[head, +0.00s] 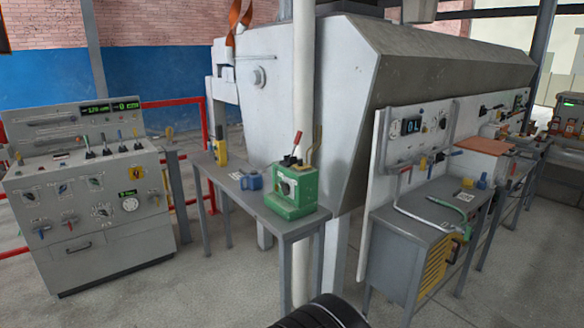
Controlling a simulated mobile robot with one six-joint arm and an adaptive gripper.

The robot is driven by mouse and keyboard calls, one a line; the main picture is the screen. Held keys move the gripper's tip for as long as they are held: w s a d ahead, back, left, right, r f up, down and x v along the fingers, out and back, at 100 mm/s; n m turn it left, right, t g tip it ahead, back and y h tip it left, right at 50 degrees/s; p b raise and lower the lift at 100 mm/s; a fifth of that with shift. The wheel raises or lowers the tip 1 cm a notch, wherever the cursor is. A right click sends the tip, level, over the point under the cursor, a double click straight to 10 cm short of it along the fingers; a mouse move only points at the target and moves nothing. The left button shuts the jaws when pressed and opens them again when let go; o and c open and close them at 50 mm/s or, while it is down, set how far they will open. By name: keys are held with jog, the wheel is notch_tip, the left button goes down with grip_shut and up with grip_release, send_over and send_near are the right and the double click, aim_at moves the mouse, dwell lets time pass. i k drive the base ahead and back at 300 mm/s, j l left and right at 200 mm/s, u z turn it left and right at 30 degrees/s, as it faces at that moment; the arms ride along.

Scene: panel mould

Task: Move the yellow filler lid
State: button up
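A green box-shaped unit (304,192) stands on the near end of a narrow grey table (264,210). It has a dark round dial on its front and a red-tipped lever (296,140) on top. A thin dull-yellow piece (316,148) stands up at the unit's back right. It looks like a raised lid or handle, but it is too small to tell which, or whether it is the yellow filler lid. My gripper is not in view. A black ribbed part at the bottom edge appears to be part of my arm, well short of the green unit.
A white post (303,80) rises beside the green unit. A control console (90,215) is left; a grey workbench (420,232) with a bent pipe is right.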

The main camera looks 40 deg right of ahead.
aim_at(301, 165)
jog(key=i+l+z, duration=0.2)
jog(key=z, duration=0.2)
jog(key=i+l+z, duration=0.25)
jog(key=z, duration=0.15)
jog(key=i+l+z, duration=0.1)
jog(key=i+z, duration=0.25)
jog(key=i+l+z, duration=0.1)
jog(key=z, duration=0.3)
jog(key=i, duration=0.55)
jog(key=i+j+z, duration=0.1)
jog(key=i, duration=0.5)
